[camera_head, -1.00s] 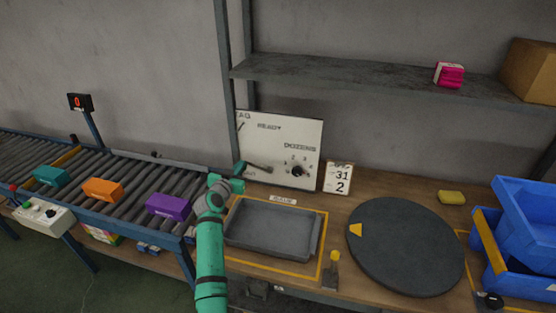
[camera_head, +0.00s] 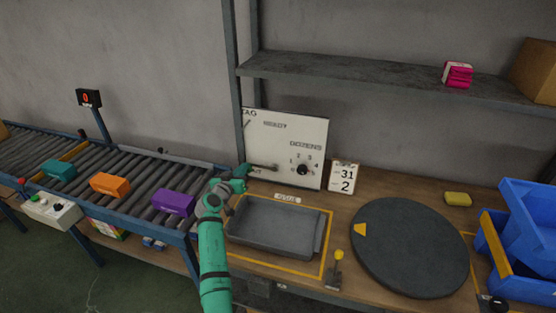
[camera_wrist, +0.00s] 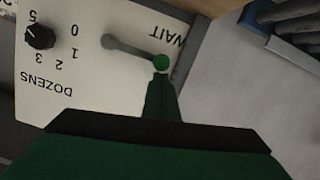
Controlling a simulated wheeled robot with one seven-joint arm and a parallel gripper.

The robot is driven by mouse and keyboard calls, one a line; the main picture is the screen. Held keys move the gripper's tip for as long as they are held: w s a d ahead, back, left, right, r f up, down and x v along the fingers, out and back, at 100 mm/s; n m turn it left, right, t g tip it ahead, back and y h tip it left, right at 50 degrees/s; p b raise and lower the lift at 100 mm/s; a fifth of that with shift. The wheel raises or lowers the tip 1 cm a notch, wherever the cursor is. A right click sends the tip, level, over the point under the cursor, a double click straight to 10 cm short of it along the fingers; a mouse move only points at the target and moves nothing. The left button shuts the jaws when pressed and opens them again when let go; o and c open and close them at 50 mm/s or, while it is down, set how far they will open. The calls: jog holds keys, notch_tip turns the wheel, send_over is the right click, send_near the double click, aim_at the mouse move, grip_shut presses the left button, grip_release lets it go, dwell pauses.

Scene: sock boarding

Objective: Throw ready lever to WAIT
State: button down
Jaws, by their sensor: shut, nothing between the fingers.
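The ready lever (camera_wrist: 135,52) is a grey bar on the white panel (camera_head: 310,130), with a round green knob (camera_wrist: 161,62) at its end. The wrist view shows the panel upside down. There the bar runs from its pivot toward the word WAIT (camera_wrist: 168,38), and the knob lies just beside that word. In the head view the lever (camera_head: 264,167) lies nearly level and points left. My gripper (camera_head: 245,172) is shut and empty at the lever's left end. In the wrist view its fingertips (camera_wrist: 161,77) overlap the knob; I cannot tell whether they touch.
A DOZENS dial (camera_head: 302,169) and a date card (camera_head: 343,177) are right of the lever. A grey tray (camera_head: 275,252) lies in front of the panel. A roller conveyor (camera_head: 130,180) with colored boxes is on the left. A dark turntable (camera_head: 410,250) is on the right.

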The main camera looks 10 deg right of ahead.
jog(key=shift+f, duration=0.25)
jog(key=s+a+r, duration=0.5)
jog(key=s+r, duration=0.1)
jog(key=s, duration=0.2)
jog(key=shift+s+a, duration=0.2)
jog(key=shift+a, duration=0.2)
jog(key=shift+a, duration=0.1)
